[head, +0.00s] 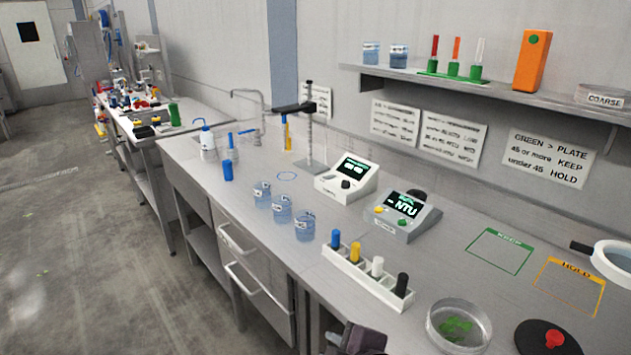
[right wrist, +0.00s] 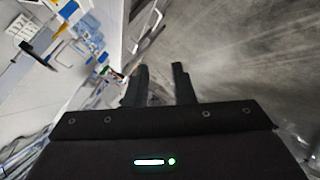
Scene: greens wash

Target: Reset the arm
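My right gripper (right wrist: 160,84) shows in the right wrist view with its two dark fingers apart and nothing between them. Bare grey floor and the edge of the bench lie beyond the fingertips. In the head view a dark piece of my own arm or gripper shows at the bottom edge, in front of the bench; I cannot tell which part. My left gripper is in neither view.
The steel bench (head: 228,205) carries several blue beakers, a white rack (head: 365,278) with coloured vials, a turbidity meter (head: 406,214), a glass dish (head: 459,326) with green leaves and a black-and-red disc (head: 546,340). A shelf (head: 450,80) hangs above. The floor (head: 85,235) at left is clear.

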